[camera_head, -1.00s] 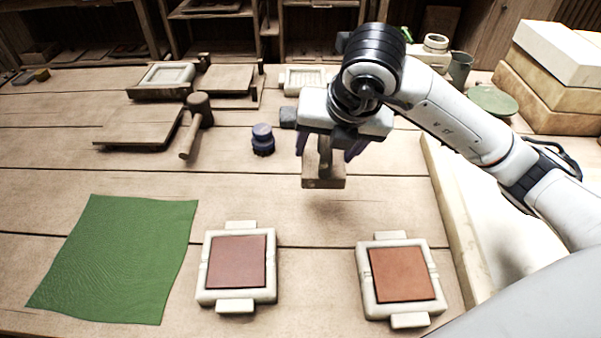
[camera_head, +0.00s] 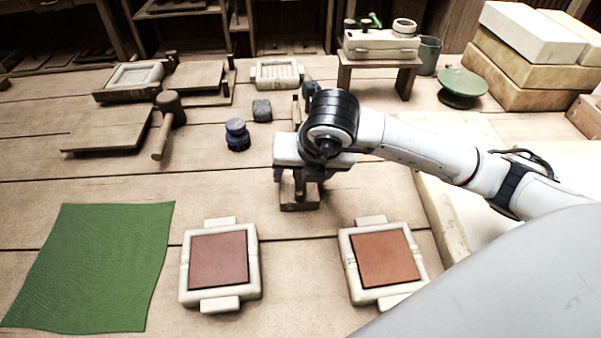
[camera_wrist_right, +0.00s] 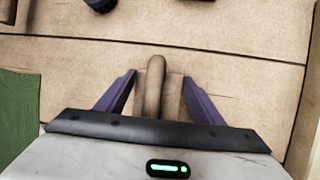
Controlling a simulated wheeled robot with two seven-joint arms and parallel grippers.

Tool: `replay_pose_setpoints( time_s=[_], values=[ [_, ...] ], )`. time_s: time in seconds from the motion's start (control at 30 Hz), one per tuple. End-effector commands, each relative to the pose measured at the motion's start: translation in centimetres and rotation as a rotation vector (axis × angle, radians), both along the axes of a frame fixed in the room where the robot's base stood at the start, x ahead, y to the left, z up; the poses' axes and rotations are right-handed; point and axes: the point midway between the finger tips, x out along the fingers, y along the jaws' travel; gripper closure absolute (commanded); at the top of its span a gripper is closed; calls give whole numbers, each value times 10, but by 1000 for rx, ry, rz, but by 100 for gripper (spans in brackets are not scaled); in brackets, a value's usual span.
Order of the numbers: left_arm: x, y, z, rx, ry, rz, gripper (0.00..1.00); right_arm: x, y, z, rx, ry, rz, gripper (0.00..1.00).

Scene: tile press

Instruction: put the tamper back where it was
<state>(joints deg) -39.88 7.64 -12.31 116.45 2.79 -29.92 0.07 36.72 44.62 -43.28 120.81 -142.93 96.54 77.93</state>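The tamper (camera_head: 299,203), a wooden block with an upright handle, stands on the table in the head view, behind and between the two tile moulds. My right gripper (camera_head: 301,177) is above it, fingers pointing down on either side of the handle. In the right wrist view the tamper's rounded handle (camera_wrist_right: 154,86) rises between the spread purple fingers (camera_wrist_right: 160,76), with a gap on each side. The gripper hides part of the block. My left gripper is in neither view.
The left mould (camera_head: 253,270) and right mould (camera_head: 348,262) hold reddish clay slabs. A green cloth (camera_head: 90,265) lies at left. The table left of the tamper is clear.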

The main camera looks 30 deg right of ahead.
Motion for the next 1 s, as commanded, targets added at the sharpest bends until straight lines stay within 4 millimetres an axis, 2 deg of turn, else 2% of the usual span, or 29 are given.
replay_pose_setpoints(
  time_s=[0.03, 0.1, 0.47, 0.57, 1.0],
  values=[
    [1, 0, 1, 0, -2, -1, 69, 0, 0, 0, 0, 1, 0, 32],
    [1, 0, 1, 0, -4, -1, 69, 0, 0, 0, 0, 1, 0, 20],
    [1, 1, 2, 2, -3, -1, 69, -1, 1, 4, 1, -1, 2, 19],
    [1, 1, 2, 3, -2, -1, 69, -6, 1, 15, 0, -3, 2, 19],
    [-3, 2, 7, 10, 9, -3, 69, -43, 7, 93, 1, -4, 2, 19]
  ],
)
